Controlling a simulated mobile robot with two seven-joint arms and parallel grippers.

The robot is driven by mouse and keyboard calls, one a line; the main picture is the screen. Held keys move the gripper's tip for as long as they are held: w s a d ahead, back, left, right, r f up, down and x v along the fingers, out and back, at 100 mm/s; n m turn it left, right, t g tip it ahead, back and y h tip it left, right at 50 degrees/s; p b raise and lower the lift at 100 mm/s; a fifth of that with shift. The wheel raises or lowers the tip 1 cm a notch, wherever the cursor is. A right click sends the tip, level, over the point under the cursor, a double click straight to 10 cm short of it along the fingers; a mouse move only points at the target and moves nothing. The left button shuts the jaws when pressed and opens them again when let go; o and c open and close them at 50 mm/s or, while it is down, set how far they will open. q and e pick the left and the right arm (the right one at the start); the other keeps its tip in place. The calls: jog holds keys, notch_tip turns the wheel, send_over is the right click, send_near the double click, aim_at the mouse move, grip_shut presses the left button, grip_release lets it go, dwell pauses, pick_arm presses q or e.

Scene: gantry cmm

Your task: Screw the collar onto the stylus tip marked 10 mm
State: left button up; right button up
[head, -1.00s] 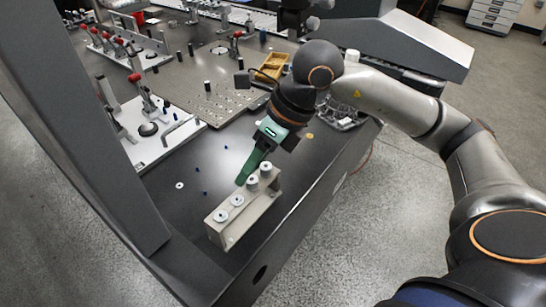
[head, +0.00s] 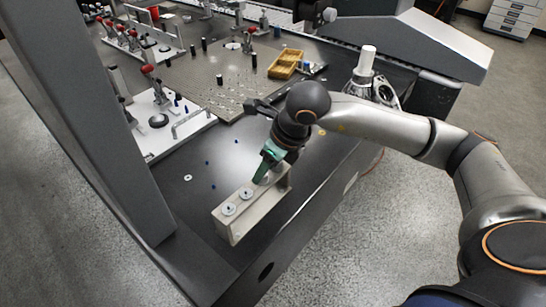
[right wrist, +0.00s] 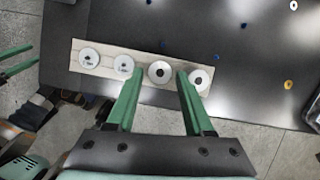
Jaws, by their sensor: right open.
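A pale block (head: 251,213) stands on the dark table with round pale discs in a row along its top. In the right wrist view the block (right wrist: 100,47) carries two discs with small dark markings (right wrist: 89,58) and two with dark centres (right wrist: 160,72). The markings are too small to read, so I cannot tell which is 10 mm. My right gripper (right wrist: 159,76) is open, its green fingers either side of the third disc; contact is unclear. In the head view the right gripper (head: 261,179) partly hides the far discs. My left gripper (right wrist: 34,54) shows at the left edge, fingers apart.
A white ring (head: 188,178), a brass-coloured ring (right wrist: 289,84) and several small blue pieces lie on the table. A perforated plate (head: 235,85), a yellow tray (head: 286,64) and a white clamp fixture (head: 160,130) are farther back. A grey upright (head: 100,100) stands at left.

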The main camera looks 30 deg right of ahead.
jog(key=shift+w+a+f, duration=0.1)
jog(key=shift+w+f, duration=0.05)
jog(key=shift+f, duration=0.4)
grip_shut()
